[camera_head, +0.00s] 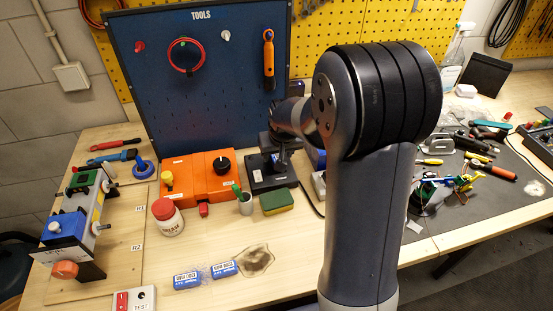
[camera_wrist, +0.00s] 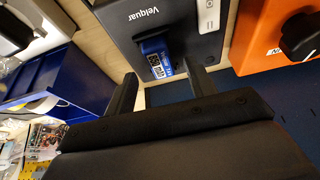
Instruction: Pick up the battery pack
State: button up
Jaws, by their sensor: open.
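A blue battery pack with a printed label (camera_wrist: 157,55) sits in a dark box marked "Velquar" (camera_wrist: 146,15) in the wrist view. The dark box also shows in the head view (camera_head: 262,183), below my wrist. My gripper (camera_wrist: 163,72) is open, with one finger to either side of the pack's near end in the picture. I cannot tell whether the fingers touch it. Two similar blue labelled blocks, one (camera_head: 187,281) and another (camera_head: 223,268), lie on the bench front. My arm partly hides my gripper in the head view.
An orange box with a black knob (camera_head: 213,183) stands left of the dark box. A blue bin (camera_wrist: 70,80) is close by in the wrist view. The blue tool board (camera_head: 150,90) rises behind.

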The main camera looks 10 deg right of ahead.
jog(key=shift+x, duration=1.3)
jog(key=shift+c, duration=0.5)
grip_shut()
